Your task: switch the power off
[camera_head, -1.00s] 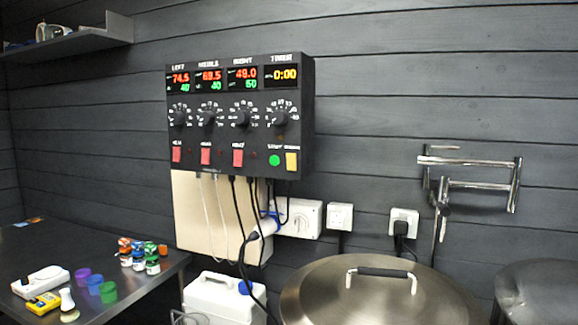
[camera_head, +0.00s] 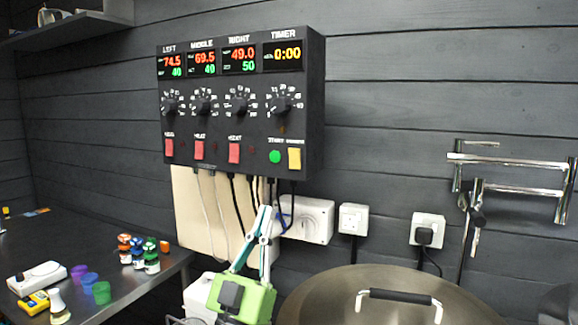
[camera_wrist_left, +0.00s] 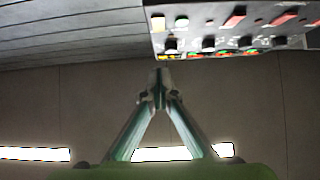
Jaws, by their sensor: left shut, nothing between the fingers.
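The black control box (camera_head: 240,125) hangs on the wall with lit displays, knobs and several red switches, such as the one (camera_head: 199,150) under the second knob. A green start button (camera_head: 275,157) and a yellow switch (camera_head: 295,158) sit at its lower right. Below it are a white wall box (camera_head: 313,220), a white socket (camera_head: 353,218) and another socket with a black plug (camera_head: 424,233). My left gripper (camera_head: 266,212) is shut and empty, pointing up below the control box, in front of the cables. In the left wrist view, its closed tips (camera_wrist_left: 160,82) appear below the control box (camera_wrist_left: 230,30). My right gripper is out of view.
A metal pot lid (camera_head: 390,300) with a black handle lies at the lower right. A dark table (camera_head: 100,255) with small bottles (camera_head: 138,252) is at the left. A metal pipe arm (camera_head: 510,182) juts from the wall at right. Cables hang under the control box.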

